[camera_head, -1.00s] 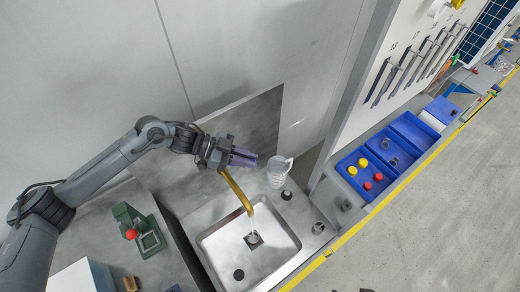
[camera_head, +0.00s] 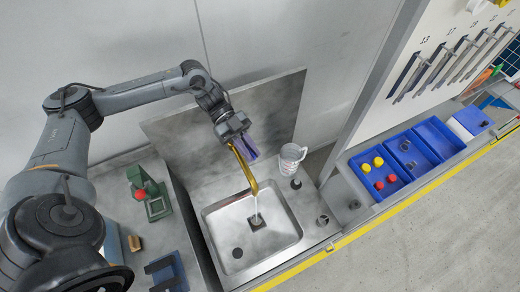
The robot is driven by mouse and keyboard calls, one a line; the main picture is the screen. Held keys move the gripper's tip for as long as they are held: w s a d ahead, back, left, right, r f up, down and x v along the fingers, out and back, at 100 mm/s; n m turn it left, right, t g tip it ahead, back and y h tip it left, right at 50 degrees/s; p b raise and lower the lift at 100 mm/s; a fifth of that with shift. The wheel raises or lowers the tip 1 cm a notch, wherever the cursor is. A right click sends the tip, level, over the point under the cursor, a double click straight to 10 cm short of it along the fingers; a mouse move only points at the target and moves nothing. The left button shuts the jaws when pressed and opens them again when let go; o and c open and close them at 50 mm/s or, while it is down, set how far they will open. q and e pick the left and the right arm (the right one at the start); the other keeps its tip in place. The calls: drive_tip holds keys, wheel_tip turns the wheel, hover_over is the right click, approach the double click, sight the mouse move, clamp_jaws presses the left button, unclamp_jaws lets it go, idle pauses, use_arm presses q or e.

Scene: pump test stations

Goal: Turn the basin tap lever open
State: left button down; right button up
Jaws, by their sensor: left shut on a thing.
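The basin tap (camera_head: 246,174) is a curved brass spout at the back of the steel sink basin (camera_head: 222,205). A thin pale stream of water (camera_head: 257,212) runs from its tip to the drain. My left gripper (camera_head: 250,149) is at the top of the tap, with purple parts at its end. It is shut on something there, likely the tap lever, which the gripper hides. My right gripper is not in view.
A clear jug (camera_head: 291,158) stands right of the tap behind the basin. A green fixture with a red knob (camera_head: 141,194) is on the left bench. Blue bins (camera_head: 366,190) holding red and yellow parts stand at right. A steel splash panel is behind the tap.

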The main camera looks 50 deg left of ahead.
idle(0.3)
use_arm(q)
drive_tip(key=c, duration=1.2)
unclamp_jaws()
drive_tip(key=shift+r, duration=0.1)
drive_tip(key=shift+r, duration=0.3)
drive_tip(key=r, duration=0.1)
drive_tip(key=d+r+b, duration=0.1)
drive_tip(key=r, duration=0.1)
drive_tip(key=shift+r, duration=0.25)
drive_tip(key=d+r, duration=0.2)
drive_tip(key=d, duration=0.1)
drive_tip(key=d+r+b, duration=0.1)
drive_tip(key=d+r, duration=0.1)
drive_tip(key=d, duration=0.2)
drive_tip(key=w+d+r, duration=0.1)
drive_tip(key=d+r, duration=0.1)
drive_tip(key=d, duration=0.1)
drive_tip(key=shift+w+d+r+b, duration=0.1)
drive_tip(key=shift+d+r+b, duration=0.2)
drive_tip(key=shift+b, duration=0.1)
